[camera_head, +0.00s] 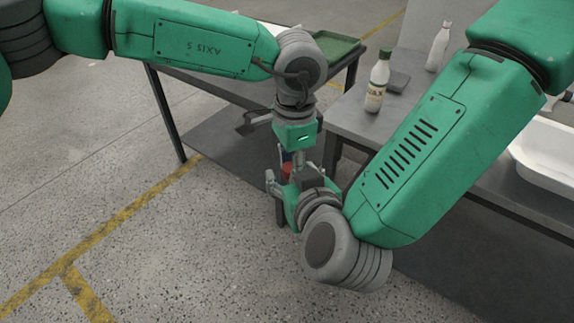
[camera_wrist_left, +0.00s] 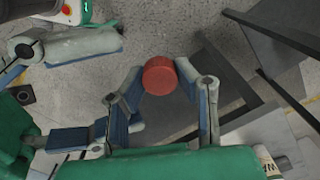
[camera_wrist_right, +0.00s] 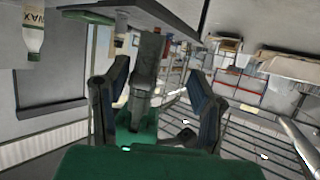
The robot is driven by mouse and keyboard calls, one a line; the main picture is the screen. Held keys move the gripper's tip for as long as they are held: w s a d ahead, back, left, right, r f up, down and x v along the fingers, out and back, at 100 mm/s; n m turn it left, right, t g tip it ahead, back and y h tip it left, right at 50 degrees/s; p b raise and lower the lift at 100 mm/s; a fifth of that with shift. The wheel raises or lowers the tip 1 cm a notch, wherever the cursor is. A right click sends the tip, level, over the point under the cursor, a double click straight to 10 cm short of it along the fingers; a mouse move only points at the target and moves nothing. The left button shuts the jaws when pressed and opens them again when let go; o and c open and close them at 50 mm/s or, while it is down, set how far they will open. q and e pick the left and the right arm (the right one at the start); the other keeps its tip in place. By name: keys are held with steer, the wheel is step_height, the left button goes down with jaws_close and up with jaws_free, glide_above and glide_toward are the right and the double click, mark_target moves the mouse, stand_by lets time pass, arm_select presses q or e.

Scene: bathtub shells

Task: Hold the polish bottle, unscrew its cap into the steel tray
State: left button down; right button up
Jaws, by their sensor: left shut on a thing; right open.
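A red round cap-like thing (camera_wrist_left: 159,76) sits between the fingertips of my left gripper (camera_wrist_left: 160,92), which is shut on it. In the head view a bit of red (camera_head: 287,168) shows under the left gripper. I cannot tell whether a bottle is below it. My right gripper (camera_wrist_right: 155,90) is open, close beside the left one, with the left gripper's parts seen between and beyond its fingers. A white bottle with a green cap and a label (camera_head: 377,84) stands upright on the grey table. I cannot clearly pick out a steel tray.
Another white bottle (camera_head: 438,46) stands farther back on the grey table (camera_head: 350,122). A dark flat thing (camera_head: 398,81) lies near the green-capped bottle. A white tub (camera_head: 545,160) is at the right. A green tray (camera_head: 335,47) lies on the far table. The floor at left is clear.

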mark_target(283, 169)
steer(key=shift+x, duration=2)
steer(key=shift+s+a, duration=0.1)
jaws_close()
arm_select(q)
steer(key=c, duration=1.2)
jaws_free()
arm_select(e)
steer(key=shift+a, duration=0.1)
arm_select(q)
steer(key=shift+o, duration=0.2)
steer(key=shift+d, duration=0.1)
steer(key=shift+r, duration=0.2)
